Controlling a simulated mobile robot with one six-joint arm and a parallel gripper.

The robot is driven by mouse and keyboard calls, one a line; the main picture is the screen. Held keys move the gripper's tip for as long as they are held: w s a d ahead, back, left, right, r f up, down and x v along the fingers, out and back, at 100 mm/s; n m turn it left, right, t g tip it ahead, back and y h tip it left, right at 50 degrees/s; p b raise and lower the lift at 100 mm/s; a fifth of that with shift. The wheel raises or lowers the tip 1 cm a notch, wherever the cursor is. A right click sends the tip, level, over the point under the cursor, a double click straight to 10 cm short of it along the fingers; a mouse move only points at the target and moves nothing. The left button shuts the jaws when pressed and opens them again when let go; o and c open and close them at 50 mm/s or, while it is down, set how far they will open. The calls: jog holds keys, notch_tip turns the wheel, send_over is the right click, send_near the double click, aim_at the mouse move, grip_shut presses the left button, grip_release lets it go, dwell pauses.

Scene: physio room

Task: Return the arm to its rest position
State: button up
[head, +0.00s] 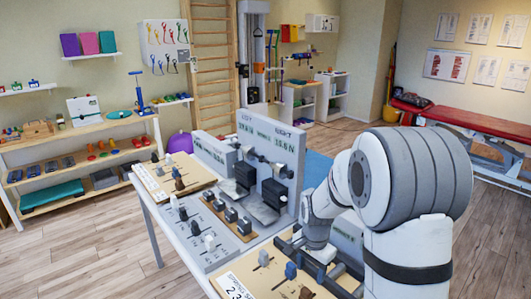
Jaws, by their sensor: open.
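My arm fills the right of the head view, bent over the near right part of the table. My gripper (318,255) points down, low over the trays at the table's near right, and is open. Its fingertips are small and partly hidden, so I cannot tell whether they touch anything. I see nothing held between them.
The table (151,221) bears a grey force-gauge unit (270,150), a board of knobs (208,235) and a spring board (262,275) close to my gripper. Shelves (85,140) stand left, a red couch (475,120) right. The floor at left is clear.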

jog(key=s+r+n+t, duration=0.1)
jog(key=s+r+n, duration=0.3)
jog(key=s+r, duration=0.3)
jog(key=s+r+n+t, duration=0.2)
jog(key=s+r+n, duration=0.3)
jog(key=s, duration=0.9)
notch_tip(320, 180, up, 4)
jog(key=shift+s+d+f+n, duration=0.15)
jog(key=shift+d+f+n, duration=0.15)
jog(key=shift+d, duration=0.15)
